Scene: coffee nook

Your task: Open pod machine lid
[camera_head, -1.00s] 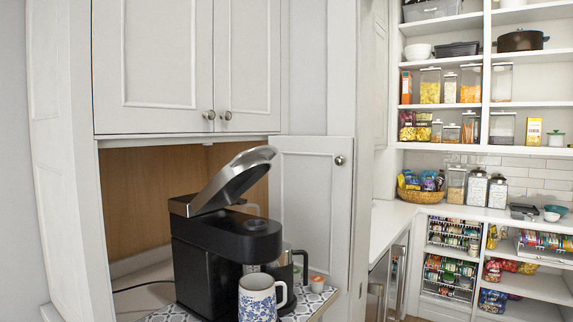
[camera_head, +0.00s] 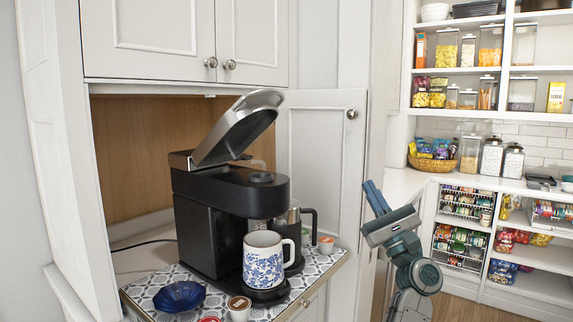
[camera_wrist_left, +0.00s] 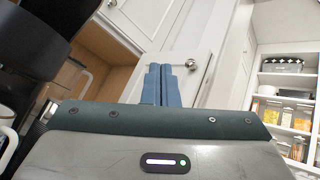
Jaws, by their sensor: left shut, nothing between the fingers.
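The black pod machine (camera_head: 205,235) stands on a patterned tray in the open cabinet nook. Its silver-grey lid (camera_head: 238,125) is raised and tilted up, well clear of the body. My left gripper (camera_head: 372,198) is to the right of the machine, in front of the cabinet door, apart from lid and machine. Its blue fingers are together and empty; they also show closed in the left wrist view (camera_wrist_left: 160,85). Part of a dark object, likely the machine, shows at the left of that view. My right gripper is not in view.
A blue-and-white mug (camera_head: 262,262) stands at the machine's front, by a dark-handled carafe (camera_head: 293,225). A blue bowl (camera_head: 179,295) and coffee pods (camera_head: 239,307) are on the patterned tray (camera_head: 140,290). The cabinet door (camera_head: 325,150) is open behind. Pantry shelves are at right.

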